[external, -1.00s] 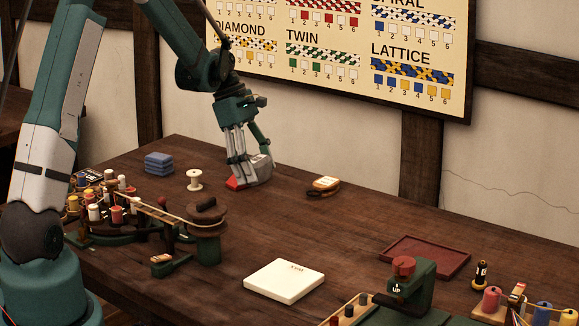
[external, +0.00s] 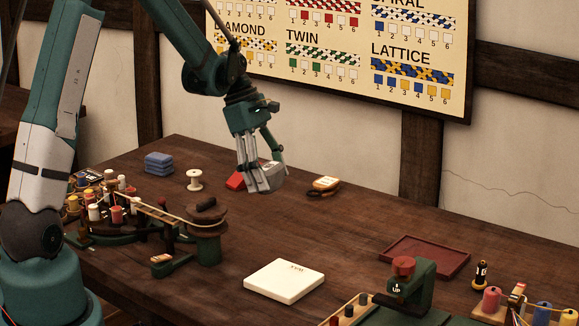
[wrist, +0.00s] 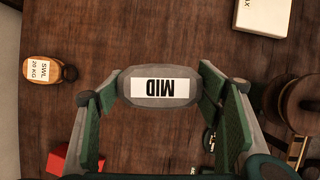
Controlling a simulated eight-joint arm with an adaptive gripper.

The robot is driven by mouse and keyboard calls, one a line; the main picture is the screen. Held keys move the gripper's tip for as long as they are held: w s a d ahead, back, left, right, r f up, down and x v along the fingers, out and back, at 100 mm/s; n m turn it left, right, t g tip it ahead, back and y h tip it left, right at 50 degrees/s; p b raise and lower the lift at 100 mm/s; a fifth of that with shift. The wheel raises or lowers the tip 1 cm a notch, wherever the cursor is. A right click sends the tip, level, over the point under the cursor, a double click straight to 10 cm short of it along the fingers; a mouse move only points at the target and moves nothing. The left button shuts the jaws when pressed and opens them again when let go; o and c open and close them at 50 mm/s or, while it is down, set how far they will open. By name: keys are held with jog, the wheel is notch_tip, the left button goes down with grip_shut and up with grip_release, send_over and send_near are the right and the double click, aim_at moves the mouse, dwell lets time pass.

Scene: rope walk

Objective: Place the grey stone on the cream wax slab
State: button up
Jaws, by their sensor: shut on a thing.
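The grey stone (wrist: 160,101), with a white "MID" label, sits between the fingers of my gripper (wrist: 160,90) in the wrist view. In the external view my gripper (external: 262,187) is shut on the stone (external: 275,177) above the far part of the table. How high the stone is off the wood is hard to tell. The cream wax slab (external: 284,281) lies flat and bare on the near middle of the table. It also shows at the top right of the wrist view (wrist: 263,17). My gripper is well behind the slab.
A red block (external: 236,181) is just left of my gripper. A labelled tan block (external: 325,184) is to its right. A white spool (external: 194,180) and blue stack (external: 159,163) stand left. The green winding device (external: 205,240) and red tray (external: 424,257) flank open wood.

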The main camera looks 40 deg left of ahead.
jog(key=s+d+r, duration=0.1)
jog(key=s+d, duration=0.9)
jog(key=d, duration=0.2)
jog(key=shift+d+r+m+p, duration=0.2)
jog(key=shift+d+m+p, duration=0.15)
jog(key=shift+m, duration=0.05)
jog(key=shift+m+g, duration=0.3)
jog(key=s+d, duration=0.3)
jog(key=s, duration=0.1)
jog(key=s+d, duration=0.3)
jog(key=s, duration=0.1)
jog(key=s+d, duration=0.3)
jog(key=s, duration=0.1)
jog(key=shift+r+p, duration=0.2)
jog(key=shift+p, duration=0.15)
jog(key=shift+c, duration=0.2)
jog(key=b, duration=0.1)
send_over(289, 284)
jog(key=a, duration=0.2)
jog(key=shift+w+d+f, duration=0.1)
jog(key=shift+f, duration=1.4)
jog(key=shift+d+f, duration=0.1)
jog(key=shift+f, duration=1.35)
jog(key=shift+f+b, duration=0.45)
jog(key=shift+f, duration=1.65)
jog(key=shift+f, duration=0.15)
jog(key=o, duration=1.3)
jog(key=shift+c, duration=0.2)
